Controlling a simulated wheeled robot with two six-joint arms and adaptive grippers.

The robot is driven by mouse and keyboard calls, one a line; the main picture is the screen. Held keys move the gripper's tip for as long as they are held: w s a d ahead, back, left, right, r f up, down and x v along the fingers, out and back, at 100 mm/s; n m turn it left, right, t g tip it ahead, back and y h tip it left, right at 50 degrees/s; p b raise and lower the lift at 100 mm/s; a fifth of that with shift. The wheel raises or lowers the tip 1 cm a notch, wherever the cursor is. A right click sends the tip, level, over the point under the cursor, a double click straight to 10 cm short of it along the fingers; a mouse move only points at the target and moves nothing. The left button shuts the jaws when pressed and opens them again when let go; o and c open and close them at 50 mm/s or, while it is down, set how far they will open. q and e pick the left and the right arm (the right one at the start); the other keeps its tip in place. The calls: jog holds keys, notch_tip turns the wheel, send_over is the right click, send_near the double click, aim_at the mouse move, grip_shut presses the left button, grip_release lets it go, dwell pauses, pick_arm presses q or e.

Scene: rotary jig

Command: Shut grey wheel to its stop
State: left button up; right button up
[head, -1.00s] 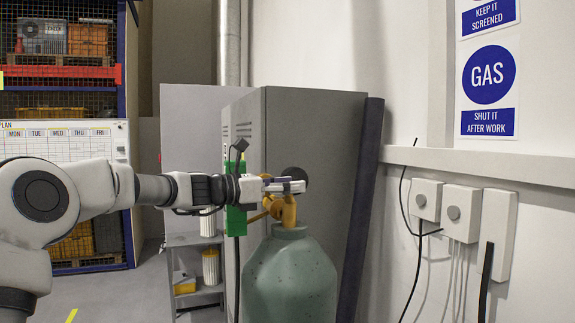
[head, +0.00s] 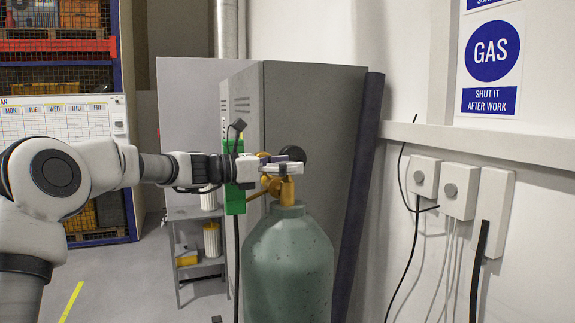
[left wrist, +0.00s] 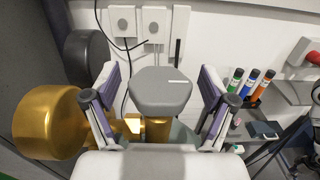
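The grey wheel (left wrist: 161,88) is a faceted grey knob on top of a brass valve (left wrist: 157,128) in the left wrist view. My left gripper (left wrist: 158,92) has its two fingers apart, one on each side of the wheel, with a narrow gap showing on each side. In the head view my left gripper (head: 287,163) reaches in level from the left over the brass valve (head: 287,190) of the green gas cylinder (head: 289,262). The fingers mostly hide the wheel there. My right gripper is not in view.
A round brass part (left wrist: 45,122) and a black disc (left wrist: 86,55) sit close left of the fingers in the left wrist view. A grey cabinet (head: 315,125) stands behind the cylinder. Wall boxes (head: 459,191) with cables are at the right.

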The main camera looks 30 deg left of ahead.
pick_arm(q)
jog(key=shift+s, duration=0.1)
jog(key=v, duration=1.1)
jog(key=shift+s+a, duration=0.25)
jog(key=shift+a, duration=0.05)
